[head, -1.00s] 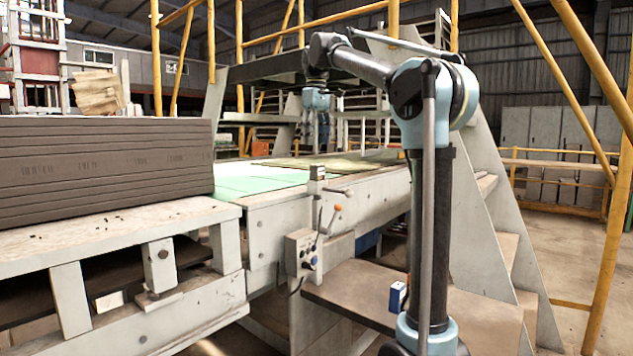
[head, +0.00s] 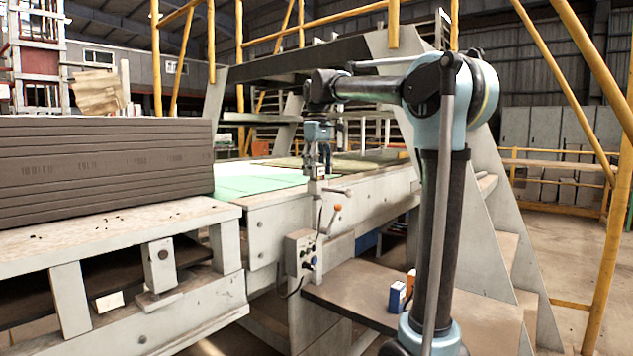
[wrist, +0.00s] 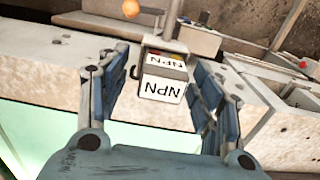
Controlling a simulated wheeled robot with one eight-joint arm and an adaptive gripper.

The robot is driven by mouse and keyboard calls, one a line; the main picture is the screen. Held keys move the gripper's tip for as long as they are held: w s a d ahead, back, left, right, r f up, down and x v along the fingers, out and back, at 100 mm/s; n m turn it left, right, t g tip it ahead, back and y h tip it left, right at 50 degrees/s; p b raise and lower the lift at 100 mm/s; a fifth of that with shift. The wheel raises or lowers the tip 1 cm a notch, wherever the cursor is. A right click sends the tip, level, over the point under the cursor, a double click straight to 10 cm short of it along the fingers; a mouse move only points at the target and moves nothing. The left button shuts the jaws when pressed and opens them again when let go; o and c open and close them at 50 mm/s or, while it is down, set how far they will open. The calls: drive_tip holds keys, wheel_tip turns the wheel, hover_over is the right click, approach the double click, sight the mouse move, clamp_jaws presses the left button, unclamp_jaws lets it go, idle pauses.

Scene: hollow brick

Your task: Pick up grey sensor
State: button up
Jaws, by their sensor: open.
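The grey sensor (wrist: 163,78) is a small box with white faces marked NPN. In the wrist view it lies between the two spread fingers of my gripper (wrist: 161,72), with gaps visible on both sides. In the head view the sensor (head: 317,172) sits on top of a post at the machine's edge. My gripper (head: 319,160) points down just above and around it, open and empty. Its fingers partly overlap the sensor in the head view, so the exact height between them is hard to tell.
A lever with an orange knob (head: 338,207) and a control box (head: 301,252) are close below the post. A stack of dark boards (head: 105,160) stands at left. A blue-and-white box (head: 397,297) and an orange item (head: 411,281) sit on the lower step.

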drive_tip(key=shift+f, duration=0.1)
drive_tip(key=shift+c, duration=0.2)
drive_tip(key=c, duration=1.2)
drive_tip(key=shift+o, duration=0.2)
